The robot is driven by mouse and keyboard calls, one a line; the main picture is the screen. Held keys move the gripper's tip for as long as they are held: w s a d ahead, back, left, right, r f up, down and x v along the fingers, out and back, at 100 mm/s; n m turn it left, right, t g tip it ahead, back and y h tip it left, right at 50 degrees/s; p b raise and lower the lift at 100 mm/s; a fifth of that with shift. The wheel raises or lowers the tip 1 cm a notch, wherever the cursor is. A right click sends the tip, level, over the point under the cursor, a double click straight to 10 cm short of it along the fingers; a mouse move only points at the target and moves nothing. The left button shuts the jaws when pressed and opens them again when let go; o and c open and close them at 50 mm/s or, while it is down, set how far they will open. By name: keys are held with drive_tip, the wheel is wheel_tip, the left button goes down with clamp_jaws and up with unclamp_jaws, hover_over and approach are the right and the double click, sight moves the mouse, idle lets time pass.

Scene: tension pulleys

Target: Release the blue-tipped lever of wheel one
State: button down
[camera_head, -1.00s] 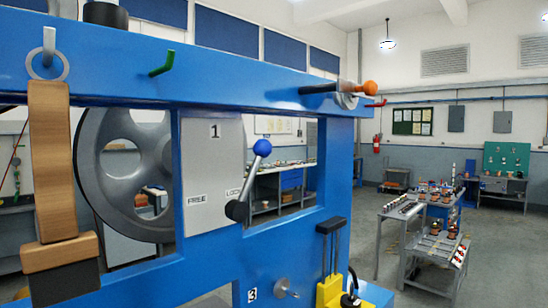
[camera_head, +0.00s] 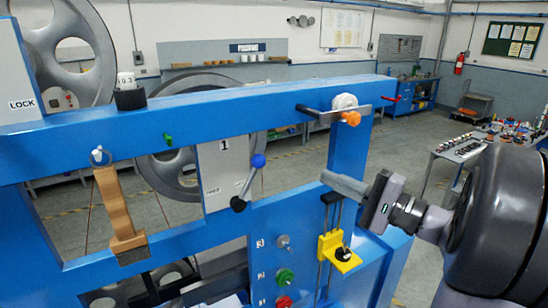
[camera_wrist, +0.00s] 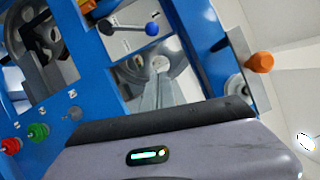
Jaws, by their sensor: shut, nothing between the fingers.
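The wheel one lever (camera_head: 247,185) has a blue ball tip (camera_head: 258,160) and a dark pivot on a grey plate (camera_head: 222,165) marked 1. It tilts up and to the right, over the plate's right side, where LOCK was readable earlier; FREE is at the left. The lever (camera_wrist: 125,26) and its blue tip (camera_wrist: 151,28) also show at the top of the wrist view. Wheel one (camera_head: 160,180) is a grey spoked wheel behind the plate. My gripper (camera_head: 328,179) is shut and empty, to the right of the lever and apart from it. Its fingers (camera_wrist: 162,88) show in the wrist view.
An orange-tipped lever (camera_head: 350,118) sits on the top beam above my gripper. A yellow block (camera_head: 335,250) on dark rods stands just below it. Green (camera_head: 285,277) and red (camera_head: 283,301) knobs are on the lower blue panel. A wooden strap piece (camera_head: 118,205) hangs at left.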

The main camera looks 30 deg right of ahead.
drive_tip(key=w+a+r+p, duration=0.1)
drive_tip(key=w+a+p, duration=0.3)
drive_tip(key=w+a, duration=0.4)
drive_tip(key=shift+w+r+p, duration=0.2)
drive_tip(key=shift+r+p, duration=0.15)
drive_tip(key=shift+p, duration=0.05)
drive_tip(key=shift+d+r+b, duration=0.1)
drive_tip(key=shift+d+b, duration=0.05)
drive_tip(key=shift+b, duration=0.15)
